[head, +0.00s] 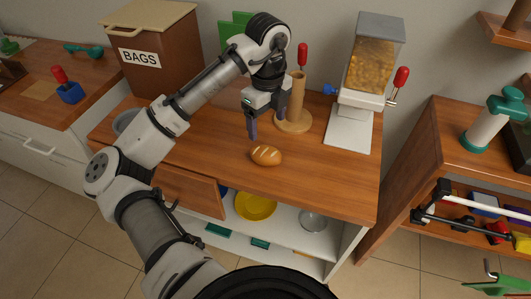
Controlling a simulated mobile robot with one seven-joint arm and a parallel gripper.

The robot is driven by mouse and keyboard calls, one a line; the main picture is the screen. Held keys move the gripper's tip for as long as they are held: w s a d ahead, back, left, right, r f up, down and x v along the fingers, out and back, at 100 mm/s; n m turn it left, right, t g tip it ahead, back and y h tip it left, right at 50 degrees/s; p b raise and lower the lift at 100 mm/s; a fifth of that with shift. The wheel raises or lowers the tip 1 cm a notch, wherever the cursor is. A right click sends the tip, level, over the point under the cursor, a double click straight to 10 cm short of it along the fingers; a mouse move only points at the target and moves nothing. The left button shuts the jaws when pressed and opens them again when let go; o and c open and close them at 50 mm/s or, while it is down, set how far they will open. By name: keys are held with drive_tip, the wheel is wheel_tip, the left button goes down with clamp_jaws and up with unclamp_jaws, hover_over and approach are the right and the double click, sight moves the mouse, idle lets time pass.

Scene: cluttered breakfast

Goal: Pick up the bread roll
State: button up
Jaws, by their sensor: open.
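The bread roll (266,156) is a small golden-brown loaf with pale score marks. It lies on the wooden counter (325,178), toward its front middle. My gripper (265,128) is above and slightly behind the roll, pointing down with its dark fingers apart. Nothing shows between the fingers, and they look clear of the roll. How high the fingertips are over the counter is hard to tell.
A wooden paper-towel-like post (297,98) on a round base stands just right of my gripper. A cereal dispenser (371,70) stands farther right. A brown bags bin (155,65) is at back left. A cabinet door (190,190) hangs open below; a yellow bowl (255,206) is inside.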

sight(265, 150)
wheel_tip(265, 150, down, 6)
drive_tip(key=shift+f+p, duration=0.2)
drive_tip(key=shift+p, duration=0.1)
drive_tip(key=shift+a+f+p, duration=0.2)
drive_tip(key=shift+f+p, duration=0.45)
drive_tip(key=shift+f, duration=2.05)
drive_tip(key=c, duration=1)
